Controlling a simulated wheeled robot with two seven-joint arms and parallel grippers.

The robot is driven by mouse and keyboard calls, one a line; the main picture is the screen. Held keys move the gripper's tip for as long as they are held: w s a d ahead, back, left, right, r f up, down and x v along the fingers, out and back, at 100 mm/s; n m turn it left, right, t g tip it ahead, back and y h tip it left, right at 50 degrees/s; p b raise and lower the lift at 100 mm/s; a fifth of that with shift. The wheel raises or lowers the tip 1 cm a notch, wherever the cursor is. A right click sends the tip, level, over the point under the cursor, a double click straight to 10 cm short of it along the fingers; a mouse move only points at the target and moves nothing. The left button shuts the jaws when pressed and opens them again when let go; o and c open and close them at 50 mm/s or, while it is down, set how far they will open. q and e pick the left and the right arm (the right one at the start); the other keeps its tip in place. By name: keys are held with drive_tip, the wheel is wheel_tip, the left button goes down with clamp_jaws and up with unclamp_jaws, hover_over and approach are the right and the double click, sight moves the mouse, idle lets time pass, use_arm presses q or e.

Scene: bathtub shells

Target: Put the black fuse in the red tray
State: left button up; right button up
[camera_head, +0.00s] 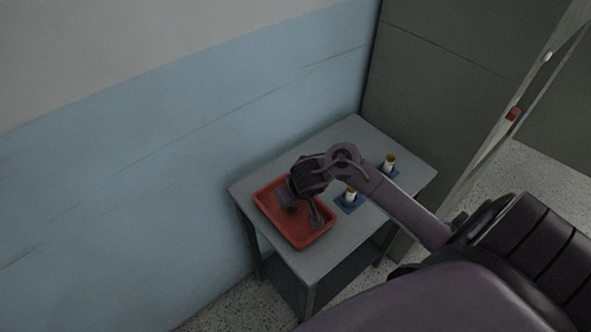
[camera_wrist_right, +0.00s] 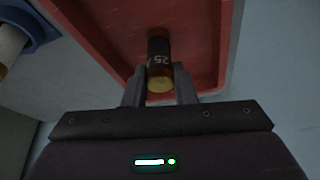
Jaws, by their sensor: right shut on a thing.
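The red tray (camera_head: 318,238) lies on the left part of a small grey table, and its red floor and rim also show in the right wrist view (camera_wrist_right: 110,40). My right gripper (camera_head: 302,212) is over the tray. In the right wrist view its two fingers (camera_wrist_right: 160,85) are shut on the black fuse (camera_wrist_right: 159,50), a dark cylinder with brass ends and the number 25 on its side. The fuse is above or at the tray floor; I cannot tell whether it touches. The head view hides the fuse behind the gripper. My left gripper is not in view.
Two white fuses with brass tops stand in blue holders on the grey table (camera_head: 262,186), one near the tray (camera_head: 351,194) and one farther right (camera_head: 390,161). A blue wall (camera_head: 180,150) rises behind the table. My right arm crosses above the table.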

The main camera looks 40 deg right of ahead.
drive_tip(key=shift+s+a, duration=0.2)
drive_tip(key=o, duration=1)
drive_tip(key=shift+f, duration=0.1)
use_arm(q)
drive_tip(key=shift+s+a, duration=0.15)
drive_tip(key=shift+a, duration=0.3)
use_arm(e)
drive_tip(key=shift+d, duration=0.1)
drive_tip(key=shift+r, duration=0.3)
use_arm(q)
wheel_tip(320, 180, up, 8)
drive_tip(key=p, duration=0.8)
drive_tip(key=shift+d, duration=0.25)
use_arm(e)
drive_tip(key=v, duration=1.1)
drive_tip(key=shift+s+r, duration=0.1)
drive_tip(key=shift+r, duration=0.3)
